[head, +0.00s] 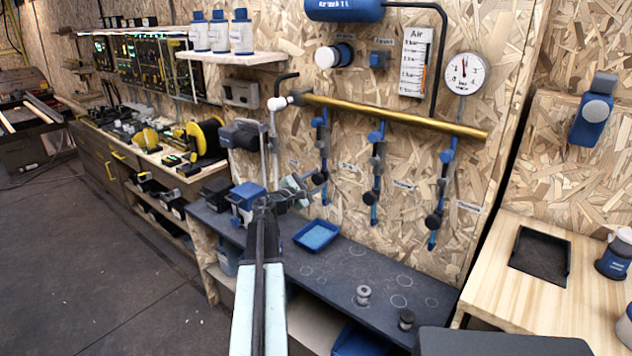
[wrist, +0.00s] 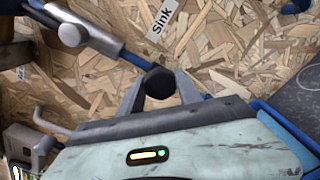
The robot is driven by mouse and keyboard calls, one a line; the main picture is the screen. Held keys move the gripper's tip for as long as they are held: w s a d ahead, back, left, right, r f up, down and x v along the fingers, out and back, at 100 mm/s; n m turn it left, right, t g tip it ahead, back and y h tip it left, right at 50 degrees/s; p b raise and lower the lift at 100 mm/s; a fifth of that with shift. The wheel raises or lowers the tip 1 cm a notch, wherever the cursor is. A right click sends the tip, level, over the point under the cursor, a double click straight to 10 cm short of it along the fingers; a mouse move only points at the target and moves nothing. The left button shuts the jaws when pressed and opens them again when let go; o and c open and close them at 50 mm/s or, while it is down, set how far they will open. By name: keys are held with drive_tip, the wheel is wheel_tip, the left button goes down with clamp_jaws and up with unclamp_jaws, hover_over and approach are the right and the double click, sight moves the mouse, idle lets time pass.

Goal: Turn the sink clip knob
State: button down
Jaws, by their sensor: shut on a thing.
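The sink clip knob (wrist: 160,82) is a dark six-sided knob in the middle of the wrist view. The white "Sink" label (wrist: 163,18) is on the wall just above it. My gripper (wrist: 159,88) is shut on the knob, with one grey finger on each side of it. A blue hose with a grey fitting (wrist: 88,35) runs down to the knob from the upper left. In the head view my gripper (head: 307,188) is low at the wall, by the leftmost blue hanging clips; my arm hides part of this spot.
A brass pipe (head: 395,115) crosses the wall, with more blue clips (head: 376,165) hanging to the right. Below is a dark bench (head: 385,262) with a blue tray (head: 317,236), a blue box (head: 247,198) and small grey knobs (head: 363,295). The floor at left is clear.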

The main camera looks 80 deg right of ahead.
drive_tip(key=shift+w+d+r+m, duration=0.1)
drive_tip(key=shift+d+m, duration=0.05)
drive_tip(key=shift+m, duration=0.75)
drive_tip(key=c, duration=0.8)
unclamp_jaws()
drive_tip(key=shift+a, duration=0.25)
drive_tip(key=v, duration=0.7)
drive_tip(key=shift+w+a, duration=0.15)
drive_tip(key=shift+a, duration=0.05)
